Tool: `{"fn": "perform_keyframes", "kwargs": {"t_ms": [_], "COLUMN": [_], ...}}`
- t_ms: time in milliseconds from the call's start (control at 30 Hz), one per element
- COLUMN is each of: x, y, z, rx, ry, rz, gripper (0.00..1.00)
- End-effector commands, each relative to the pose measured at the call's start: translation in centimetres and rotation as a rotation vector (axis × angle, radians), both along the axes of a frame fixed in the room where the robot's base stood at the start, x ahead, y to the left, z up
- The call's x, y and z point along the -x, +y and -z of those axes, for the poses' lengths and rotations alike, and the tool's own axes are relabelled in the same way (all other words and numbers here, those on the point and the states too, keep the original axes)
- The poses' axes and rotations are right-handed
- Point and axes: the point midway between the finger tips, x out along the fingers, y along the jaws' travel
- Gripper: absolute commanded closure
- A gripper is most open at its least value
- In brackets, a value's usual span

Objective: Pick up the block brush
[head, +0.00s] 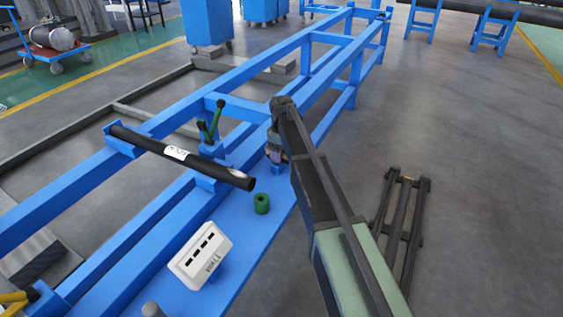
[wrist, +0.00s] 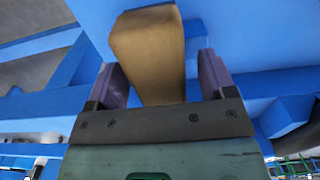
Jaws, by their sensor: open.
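A tan-brown block (wrist: 148,40), which looks like the block brush, stands out in the wrist view between the two purple fingers of my gripper (wrist: 160,68). The fingers are apart, one on each side of the block, with a narrow gap visible at least on the right. The lower end of the block is hidden behind the dark gripper body. In the head view my gripper (head: 275,153) is low over the blue bench, mostly covered by my arm; the block cannot be made out clearly there.
A dark pallet-like frame (head: 424,205) lies on the floor at right.

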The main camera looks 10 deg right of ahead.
Motion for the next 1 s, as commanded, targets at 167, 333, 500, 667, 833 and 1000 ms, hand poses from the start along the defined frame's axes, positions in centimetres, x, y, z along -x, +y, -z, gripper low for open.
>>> {"fn": "perform_keyframes", "kwargs": {"t_ms": [167,333,500,667,833,1000], "x": [0.0,0.0,0.0,0.0,0.0,0.0], "y": [0.0,0.0,0.0,0.0,0.0,0.0], "z": [1.2,1.1,1.1,1.1,1.0,0.4], "rx": [0.0,0.0,0.0,0.0,0.0,0.0], "ry": [0.0,0.0,0.0,0.0,0.0,0.0], "rz": [0.0,0.0,0.0,0.0,0.0,0.0], "gripper": [0.23,0.34,0.6,0.81,0.81,0.81]}}
